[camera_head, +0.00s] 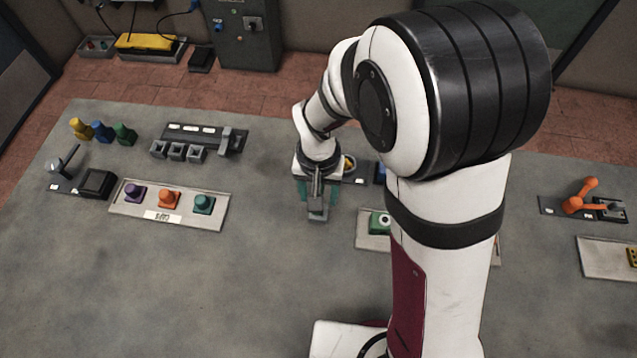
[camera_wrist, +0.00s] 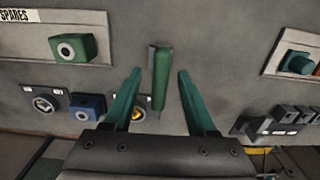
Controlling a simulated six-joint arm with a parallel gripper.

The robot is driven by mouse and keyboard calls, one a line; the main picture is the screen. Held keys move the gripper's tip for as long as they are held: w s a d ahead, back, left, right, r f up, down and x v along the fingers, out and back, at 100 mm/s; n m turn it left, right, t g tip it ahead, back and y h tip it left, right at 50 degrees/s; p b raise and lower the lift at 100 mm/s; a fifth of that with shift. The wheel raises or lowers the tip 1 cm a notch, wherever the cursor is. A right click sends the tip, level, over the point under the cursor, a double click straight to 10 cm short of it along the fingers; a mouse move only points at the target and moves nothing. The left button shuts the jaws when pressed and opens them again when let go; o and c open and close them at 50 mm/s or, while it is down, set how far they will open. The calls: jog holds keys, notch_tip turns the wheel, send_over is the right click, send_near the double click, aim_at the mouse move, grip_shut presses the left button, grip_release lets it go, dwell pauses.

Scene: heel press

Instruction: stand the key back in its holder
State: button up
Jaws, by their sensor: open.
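A green bar-shaped piece with a grey strip beside its far end, which looks like the key (camera_wrist: 161,78), shows between my fingers in the wrist view. My gripper (camera_wrist: 155,88) is open, with one teal finger on each side of it and a visible gap to both. In the head view my gripper (camera_head: 318,192) points down over the table, left of the arm's big joint. The key is mostly hidden there by the gripper. I cannot tell which fixture is its holder. A dark plate with a yellow part (camera_wrist: 139,114) lies close by, partly hidden by the left finger.
A blue block (camera_wrist: 87,107) and a round dial (camera_wrist: 45,103) sit near that plate. A tray marked SPARES (camera_wrist: 20,45) holds a green block (camera_wrist: 72,47). In the head view a tray of coloured knobs (camera_head: 120,207) lies left. The front left table is clear.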

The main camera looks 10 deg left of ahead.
notch_tip(320, 180, up, 16)
jog(key=shift+f, duration=0.25)
